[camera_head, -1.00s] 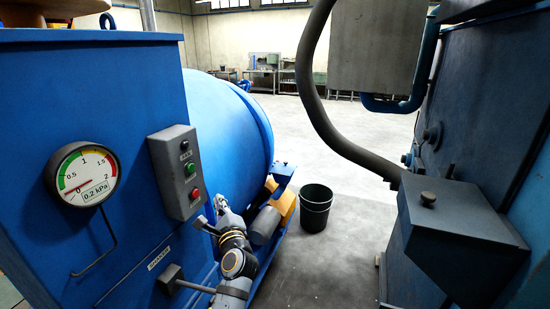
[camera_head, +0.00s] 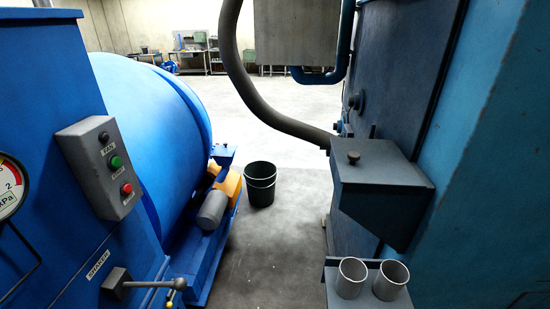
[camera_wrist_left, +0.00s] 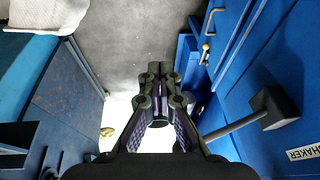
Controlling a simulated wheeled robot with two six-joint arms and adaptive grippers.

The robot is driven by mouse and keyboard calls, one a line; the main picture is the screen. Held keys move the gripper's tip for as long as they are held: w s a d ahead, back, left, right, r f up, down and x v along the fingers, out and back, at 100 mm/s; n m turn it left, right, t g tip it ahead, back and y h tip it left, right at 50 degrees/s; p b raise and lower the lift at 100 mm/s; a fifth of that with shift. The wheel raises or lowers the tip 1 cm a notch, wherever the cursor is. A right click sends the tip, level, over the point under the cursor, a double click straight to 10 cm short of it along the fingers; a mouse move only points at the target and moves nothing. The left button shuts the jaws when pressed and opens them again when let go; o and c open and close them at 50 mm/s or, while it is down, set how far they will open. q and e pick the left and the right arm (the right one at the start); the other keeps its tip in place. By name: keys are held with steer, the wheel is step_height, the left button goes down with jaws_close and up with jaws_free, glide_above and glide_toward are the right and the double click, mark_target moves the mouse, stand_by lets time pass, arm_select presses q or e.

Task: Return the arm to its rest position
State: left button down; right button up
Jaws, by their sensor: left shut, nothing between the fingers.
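My left gripper (camera_wrist_left: 158,68) shows in the left wrist view with its fingers together and nothing between them. It points over the grey floor, in the gap between blue machine bodies. The shaker lever (camera_wrist_left: 274,108) is to its right in that view, apart from the fingers. In the head view the same lever (camera_head: 118,284) sticks out from the blue machine at the lower left. No arm or gripper of mine shows in the head view now. My right gripper is in neither view.
The blue drum (camera_head: 150,120) and a grey button box (camera_head: 101,167) are on the left. A black bucket (camera_head: 260,184) stands on the floor. A blue cabinet with a hopper box (camera_head: 375,180) and two metal cups (camera_head: 350,277) is on the right.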

arm_select(q)
step_height(320, 180, down, 24)
steer(key=s+a+r+g, duration=0.1)
steer(key=s+a, duration=0.2)
steer(key=s+f+g, duration=0.1)
steer(key=s+f, duration=1.6)
steer(key=s, duration=0.1)
steer(key=shift+a, duration=0.3)
steer(key=shift+s+n, duration=0.15)
steer(key=shift+n, duration=0.15)
